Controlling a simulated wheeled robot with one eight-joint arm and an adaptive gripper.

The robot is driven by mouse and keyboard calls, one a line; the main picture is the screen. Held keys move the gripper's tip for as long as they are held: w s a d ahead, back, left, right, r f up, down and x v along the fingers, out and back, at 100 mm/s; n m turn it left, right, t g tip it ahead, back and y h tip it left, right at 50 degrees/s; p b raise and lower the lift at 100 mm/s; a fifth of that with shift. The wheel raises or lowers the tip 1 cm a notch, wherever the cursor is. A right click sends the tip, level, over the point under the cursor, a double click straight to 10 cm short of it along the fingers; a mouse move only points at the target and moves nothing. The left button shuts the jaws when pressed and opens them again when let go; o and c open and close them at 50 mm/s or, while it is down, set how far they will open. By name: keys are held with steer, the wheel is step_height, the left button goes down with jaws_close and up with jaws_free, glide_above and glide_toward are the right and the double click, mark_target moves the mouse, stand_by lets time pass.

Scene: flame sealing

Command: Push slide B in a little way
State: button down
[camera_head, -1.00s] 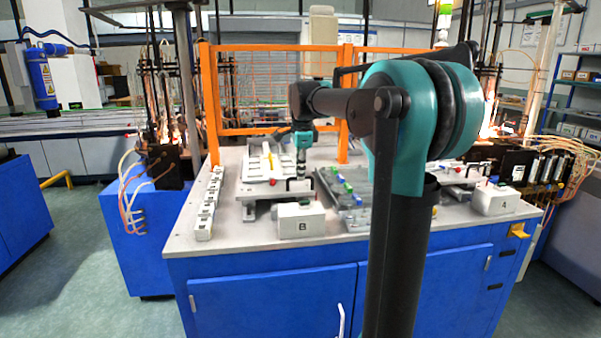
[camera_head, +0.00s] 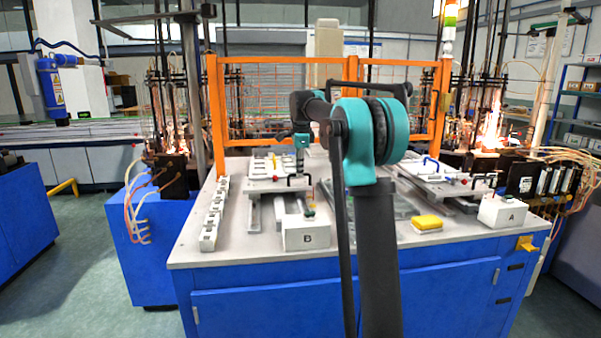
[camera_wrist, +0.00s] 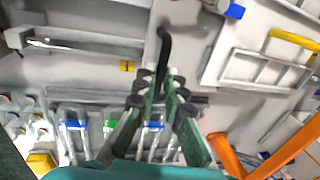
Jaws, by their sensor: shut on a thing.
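Slide B (camera_head: 262,186) is a pale plate on rails at the left of the table, behind the white box marked B (camera_head: 306,236). A black bar handle (camera_head: 290,183) stands at its front right. My gripper (camera_head: 301,174) points down at this handle, and the contact is small in the head view. In the wrist view my gripper (camera_wrist: 164,85) has its fingers close together on the black handle (camera_wrist: 164,48), whose bent end shows beyond the fingertips. Part of the handle is hidden between the fingers.
A white box marked A (camera_head: 503,212) and a second slide (camera_head: 432,176) stand at the right. A yellow block (camera_head: 427,223) lies on the table between the boxes. A white slotted strip (camera_head: 214,215) runs along the left edge. An orange fence (camera_head: 212,100) stands behind.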

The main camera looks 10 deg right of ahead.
steer(key=c, duration=1.6)
jaws_free()
step_height(320, 180, up, 12)
steer(key=s, duration=0.2)
steer(key=shift+s, duration=0.2)
steer(key=shift+f, duration=0.1)
